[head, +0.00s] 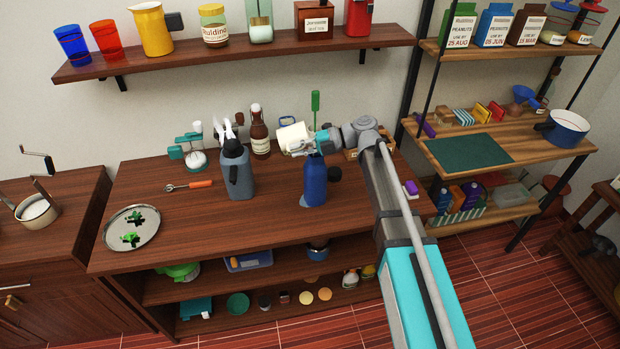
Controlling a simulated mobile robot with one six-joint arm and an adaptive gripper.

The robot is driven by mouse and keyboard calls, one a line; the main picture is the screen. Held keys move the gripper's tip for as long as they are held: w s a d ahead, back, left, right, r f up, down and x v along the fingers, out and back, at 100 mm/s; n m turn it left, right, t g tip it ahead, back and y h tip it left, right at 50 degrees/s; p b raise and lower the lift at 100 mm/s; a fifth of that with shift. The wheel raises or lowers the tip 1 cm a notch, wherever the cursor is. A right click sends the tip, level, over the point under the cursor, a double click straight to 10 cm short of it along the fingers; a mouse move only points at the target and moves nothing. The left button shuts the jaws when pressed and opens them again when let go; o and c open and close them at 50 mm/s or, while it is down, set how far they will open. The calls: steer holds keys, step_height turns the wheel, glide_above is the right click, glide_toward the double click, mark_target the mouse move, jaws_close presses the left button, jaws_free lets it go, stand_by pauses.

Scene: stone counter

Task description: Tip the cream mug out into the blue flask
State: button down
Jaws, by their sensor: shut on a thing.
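The cream mug (293,137) is in the head view, tipped on its side above the counter, just up and left of the blue flask's top in the picture. My gripper (308,146) is shut on the mug at its right side. The blue flask (314,184) stands upright on the counter, with a dark handle or knob at its right. My gripper covers part of the flask's top, so its mouth is hidden. The inside of the mug and any flow from it cannot be made out. A small pale patch shows at the flask's foot.
A grey jug (238,172) stands left of the flask, with a brown bottle (260,136) behind it. A small teal scale-like device (192,152) and a round tray (132,231) are further left. The counter's front (215,220) is clear. A wall shelf (240,53) hangs above.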

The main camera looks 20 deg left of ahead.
steer(key=shift+w+d+r+y+b, duration=0.2)
steer(key=shift+d+y+b, duration=0.1)
steer(key=shift+d+b, duration=0.1)
stand_by(0.5)
steer(key=shift+w+d+r+g+y+b, duration=0.2)
steer(key=shift+r+g+y+b, duration=0.2)
steer(key=shift+y+b, duration=0.35)
stand_by(0.9)
steer(key=shift+a+h+p, duration=0.1)
steer(key=shift+h+p, duration=0.15)
steer(key=shift+p, duration=0.1)
steer(key=shift+s+a+t+h+p, duration=0.25)
steer(key=shift+h+p, duration=0.25)
steer(key=shift+p, duration=0.45)
steer(key=shift+s+a+f+t+h+p, duration=0.2)
steer(key=shift+a+f+t+h+p, duration=0.25)
steer(key=shift+h+p, duration=0.3)
steer(key=shift+a+f+h, duration=0.2)
steer(key=shift+a+h, duration=0.05)
steer(key=shift+f, duration=0.3)
steer(key=shift+f, duration=0.15)
